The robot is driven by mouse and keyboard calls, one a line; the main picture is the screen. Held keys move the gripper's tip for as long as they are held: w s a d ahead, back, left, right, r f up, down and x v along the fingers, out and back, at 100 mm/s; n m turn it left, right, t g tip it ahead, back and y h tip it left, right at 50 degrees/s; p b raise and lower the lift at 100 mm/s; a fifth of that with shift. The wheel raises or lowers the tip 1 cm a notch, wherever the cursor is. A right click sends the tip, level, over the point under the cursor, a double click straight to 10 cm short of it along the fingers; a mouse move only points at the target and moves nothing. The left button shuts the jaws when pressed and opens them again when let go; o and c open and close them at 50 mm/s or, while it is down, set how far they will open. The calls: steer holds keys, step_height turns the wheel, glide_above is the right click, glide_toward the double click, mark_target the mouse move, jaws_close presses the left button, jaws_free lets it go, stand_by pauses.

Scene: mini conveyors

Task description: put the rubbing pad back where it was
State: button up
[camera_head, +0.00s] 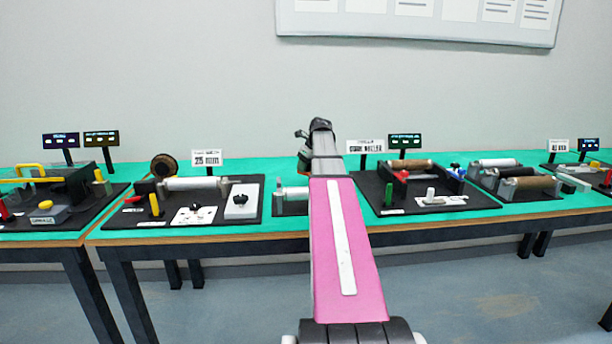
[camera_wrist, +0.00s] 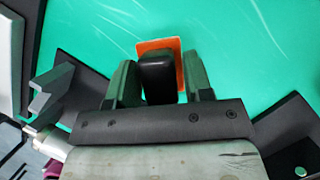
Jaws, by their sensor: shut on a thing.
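The rubbing pad (camera_wrist: 157,45) has an orange base and a black block-shaped grip. It sits between the two fingers of my gripper (camera_wrist: 163,80) in the wrist view, with the black grip held between them. The orange base shows past the fingertips, over the bare green table top (camera_wrist: 228,50). I cannot tell whether the pad touches the table. In the head view my pink arm reaches over the middle of the table, and the pad and fingertips are hidden there.
A dark station board with a white block (camera_head: 242,201) and rollers stands left of my arm. Another dark board with a brown roller (camera_head: 407,164) stands to the right. In the wrist view a grey bracket (camera_wrist: 52,95) is close on the left and a dark board (camera_wrist: 290,125) on the right.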

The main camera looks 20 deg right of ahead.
mark_target(306, 174)
steer(key=shift+f, duration=1.9)
steer(key=o, duration=0.9)
steer(key=shift+f, duration=0.15)
steer(key=v, duration=1.2)
